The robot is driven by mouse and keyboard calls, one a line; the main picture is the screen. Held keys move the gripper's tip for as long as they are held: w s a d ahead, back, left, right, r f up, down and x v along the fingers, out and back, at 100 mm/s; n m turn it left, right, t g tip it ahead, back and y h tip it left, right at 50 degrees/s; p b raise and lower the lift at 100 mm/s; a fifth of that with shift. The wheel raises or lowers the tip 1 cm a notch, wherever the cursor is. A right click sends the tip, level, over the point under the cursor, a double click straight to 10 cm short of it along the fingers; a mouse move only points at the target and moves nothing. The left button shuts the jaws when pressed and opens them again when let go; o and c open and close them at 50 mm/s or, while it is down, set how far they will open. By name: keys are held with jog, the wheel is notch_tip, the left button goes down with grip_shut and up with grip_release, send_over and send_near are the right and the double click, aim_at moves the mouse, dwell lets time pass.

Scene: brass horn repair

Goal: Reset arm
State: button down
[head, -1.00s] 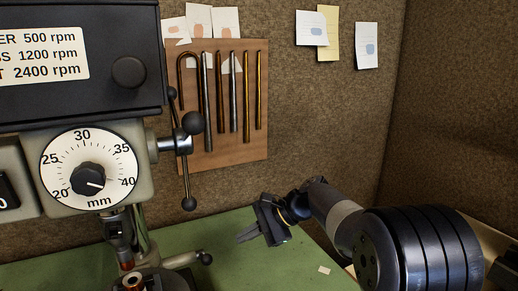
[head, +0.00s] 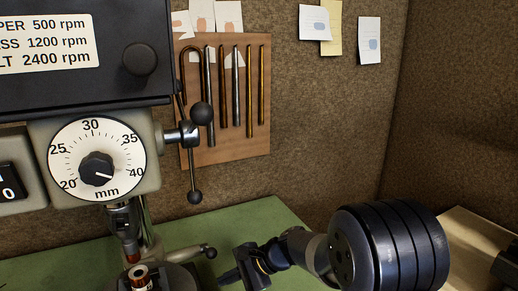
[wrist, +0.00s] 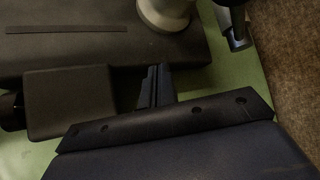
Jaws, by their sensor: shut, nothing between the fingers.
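My gripper (head: 233,275) is low in the head view, right of the drill press's lower part and above the green bench top (head: 262,218). In the wrist view my gripper (wrist: 158,72) shows its two dark fingers side by side, shut with nothing between them. The fingertips point toward the dark base of the press (wrist: 60,48) and its pale column (wrist: 166,12). I cannot tell how high the fingers are above the base.
The drill press (head: 90,115) with its depth dial (head: 97,160) fills the left. Its feed handle (head: 190,135) sticks out to the right. A table clamp lever (head: 195,253) is near my gripper. A wooden board with metal rods (head: 225,148) hangs on the brown wall.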

jog(key=w+f+t+b, duration=0.1)
jog(key=w+f+b, duration=0.2)
jog(key=w+f, duration=0.1)
jog(key=v, duration=1)
jog(key=shift+s+d+n+y+b, duration=0.25)
jog(key=shift+d+n+y+b, duration=0.05)
jog(key=shift+d+n+b, duration=0.15)
jog(key=shift+f, duration=0.1)
